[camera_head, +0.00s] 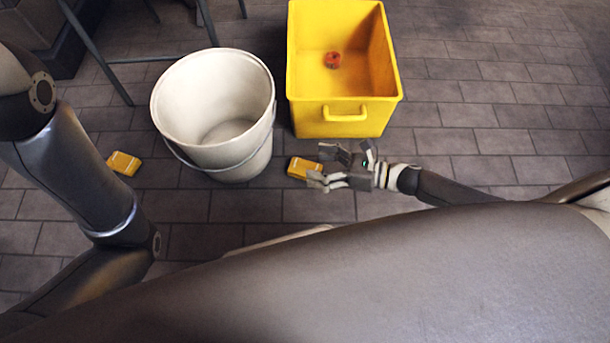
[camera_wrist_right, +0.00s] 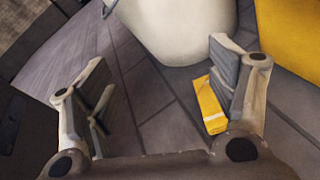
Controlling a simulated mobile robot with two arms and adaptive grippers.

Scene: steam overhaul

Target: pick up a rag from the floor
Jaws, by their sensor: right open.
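A yellow rag (camera_head: 301,168), folded into a small flat block, lies on the grey tiled floor just in front of the yellow bin. My right gripper (camera_head: 324,167) is open, close beside the rag on its right, with nothing between its fingers. In the right wrist view the same rag (camera_wrist_right: 211,107) is partly hidden behind the right-hand finger of the gripper (camera_wrist_right: 163,88). A second yellow rag (camera_head: 124,163) lies on the floor left of the white bucket. My left arm shows at the left, but its gripper is out of view.
A white bucket (camera_head: 258,158) stands near the rag, to its left. A yellow bin (camera_head: 345,127) with a small red-orange object (camera_head: 332,60) inside stands behind the rag. Thin metal legs (camera_head: 100,58) stand at upper left. The floor to the right is clear.

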